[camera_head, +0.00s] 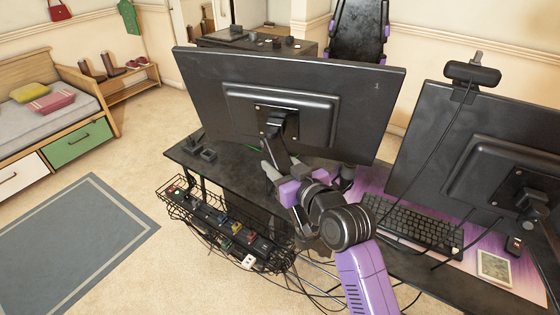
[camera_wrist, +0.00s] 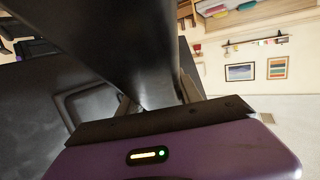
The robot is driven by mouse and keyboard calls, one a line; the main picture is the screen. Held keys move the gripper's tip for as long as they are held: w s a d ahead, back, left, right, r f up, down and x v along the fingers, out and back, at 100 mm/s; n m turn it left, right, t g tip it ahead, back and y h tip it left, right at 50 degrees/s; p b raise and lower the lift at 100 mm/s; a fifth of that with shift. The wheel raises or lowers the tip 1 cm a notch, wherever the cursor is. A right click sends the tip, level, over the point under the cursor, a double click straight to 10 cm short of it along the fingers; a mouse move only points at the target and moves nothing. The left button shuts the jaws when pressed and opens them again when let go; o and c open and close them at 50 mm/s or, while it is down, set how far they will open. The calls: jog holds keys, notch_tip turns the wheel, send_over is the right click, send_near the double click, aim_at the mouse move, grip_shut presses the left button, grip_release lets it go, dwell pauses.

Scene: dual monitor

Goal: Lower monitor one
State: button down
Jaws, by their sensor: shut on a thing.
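Monitor one (camera_head: 350,95) is the black left monitor seen from behind, with a small mark like a "1" at its upper right. It stands raised above the desk on a dark support arm (camera_head: 277,147) below its rear mount. My gripper (camera_head: 272,168) is at this support, below the monitor. In the wrist view, the fingers of my gripper (camera_wrist: 157,100) are shut on the dark support (camera_wrist: 145,55), one on each side. The back panel of monitor one (camera_wrist: 85,105) shows at the left there. The lower part of the support is hidden by my arm.
A second black monitor (camera_head: 500,150) with a webcam (camera_head: 472,74) stands at the right. A keyboard (camera_head: 410,222) lies on the desk (camera_head: 225,172). A wire cable basket (camera_head: 225,232) hangs at the desk's near edge, with loose cables around it.

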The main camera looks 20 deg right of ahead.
jog(key=shift+f, duration=0.15)
jog(key=c, duration=0.8)
grip_release()
jog(key=b+v, duration=0.1)
jog(key=v, duration=0.6)
jog(key=shift+s, duration=0.35)
